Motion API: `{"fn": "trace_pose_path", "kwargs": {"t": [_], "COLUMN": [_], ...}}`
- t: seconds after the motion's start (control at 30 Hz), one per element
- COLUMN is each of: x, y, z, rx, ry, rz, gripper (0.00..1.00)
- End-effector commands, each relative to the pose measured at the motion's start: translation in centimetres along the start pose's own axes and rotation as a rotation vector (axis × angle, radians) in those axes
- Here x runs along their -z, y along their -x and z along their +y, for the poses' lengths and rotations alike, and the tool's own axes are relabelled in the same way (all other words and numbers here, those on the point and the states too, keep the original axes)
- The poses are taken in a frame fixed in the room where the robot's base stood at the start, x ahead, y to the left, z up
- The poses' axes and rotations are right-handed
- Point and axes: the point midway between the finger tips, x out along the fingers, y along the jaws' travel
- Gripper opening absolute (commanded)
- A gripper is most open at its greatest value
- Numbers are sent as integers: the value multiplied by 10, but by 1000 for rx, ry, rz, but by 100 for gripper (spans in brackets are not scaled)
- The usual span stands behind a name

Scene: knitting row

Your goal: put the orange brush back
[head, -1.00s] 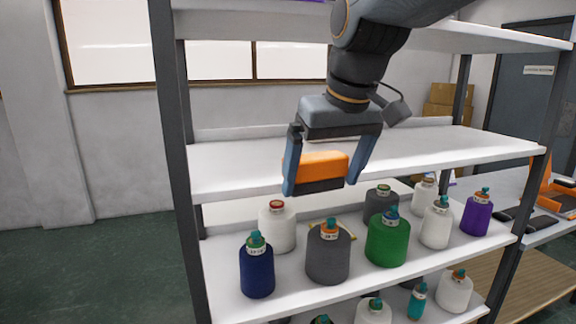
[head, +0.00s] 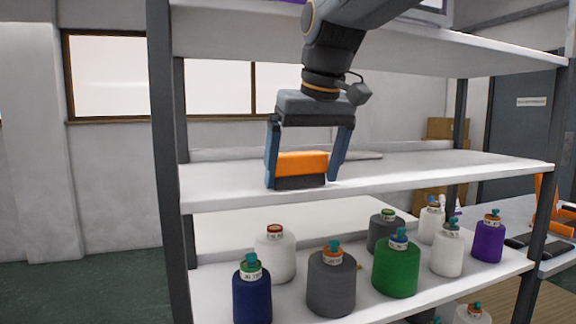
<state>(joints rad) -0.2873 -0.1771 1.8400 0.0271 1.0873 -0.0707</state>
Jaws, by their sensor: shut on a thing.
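The orange brush (head: 303,162) is a block with an orange top and a dark underside. My gripper (head: 303,170) reaches down from above with one blue finger at each end of the brush, shut on it. The brush is level and sits at the front part of the white middle shelf (head: 400,172). Its dark underside appears at or just above the shelf surface; I cannot tell whether it touches.
The shelf below holds several yarn cones, among them a blue cone (head: 252,296), a grey cone (head: 331,284) and a green cone (head: 396,268). A dark upright post (head: 166,170) stands at the left. A flat pale item (head: 358,156) lies behind my gripper. The middle shelf is otherwise mostly clear.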

Motion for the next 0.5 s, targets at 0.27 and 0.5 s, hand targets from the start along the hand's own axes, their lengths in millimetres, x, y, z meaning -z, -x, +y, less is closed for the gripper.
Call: {"fn": "trace_pose_path", "kwargs": {"t": [0.27, 0.5], "x": [33, 55], "y": [-13, -22], "z": [0, 0], "rx": [0, 0], "ry": [0, 0], "rz": [0, -2], "gripper": [76, 76]}}
